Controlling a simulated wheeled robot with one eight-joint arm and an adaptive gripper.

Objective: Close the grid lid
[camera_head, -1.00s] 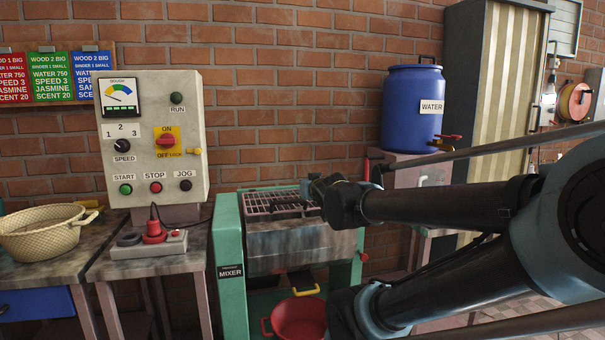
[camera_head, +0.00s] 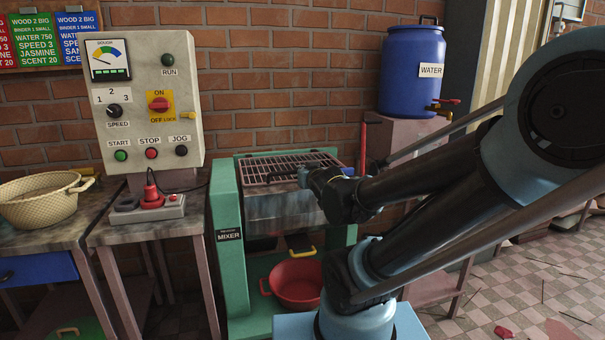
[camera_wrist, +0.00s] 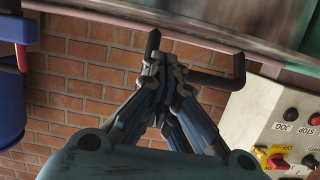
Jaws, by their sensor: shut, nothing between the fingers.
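The grid lid (camera_head: 268,164) is a dark metal grating over the top of the green-framed mixer (camera_head: 226,208). It looks nearly flat in the head view, but I cannot tell whether it is fully seated. A dark bar handle (camera_head: 312,166) runs along its front part; in the wrist view the handle (camera_wrist: 215,82) stands out from a grey surface. My gripper (camera_head: 304,177) is at the lid's front right, beside the handle. In the wrist view my gripper (camera_wrist: 157,68) is shut with nothing in it. Its fingers overlap the handle's middle; contact is unclear.
A control panel (camera_head: 140,105) stands left of the mixer, with a red plug and socket block (camera_head: 152,203) on the bench. A red basin (camera_head: 296,286) is under the mixer. A blue water barrel (camera_head: 410,75) stands at the back right. Tiled floor at the right is mostly open.

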